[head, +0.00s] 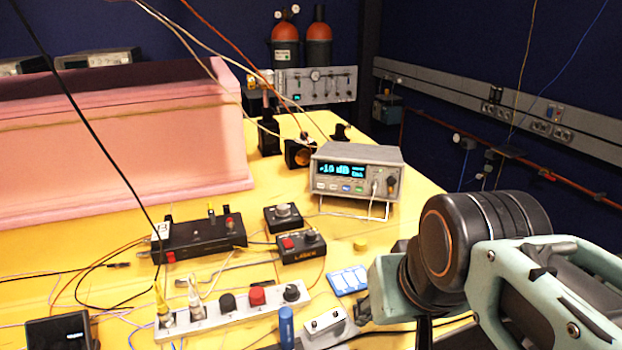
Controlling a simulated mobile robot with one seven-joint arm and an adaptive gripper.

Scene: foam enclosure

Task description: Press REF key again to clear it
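The bench meter (358,172) is a grey box standing on the yellow table on a wire bail, front toward me. Its dark display (355,171) shows bright cyan characters that look like "-10" followed by blurred ones, with small text at the right. Below it is a row of small keys (347,187), including a blue one; their labels are too small to read, so I cannot tell which is REF. A lead plugs into the front at the right. My arm fills the lower right, in front of and right of the meter. I cannot make out my gripper's fingertips.
A pink foam block (120,130) fills the left. A black box (200,238), two small control boxes (300,246) and a white connector strip (235,311) lie in front of the meter. A blue-and-white piece (348,280) lies near my arm. Cables hang across the left and middle.

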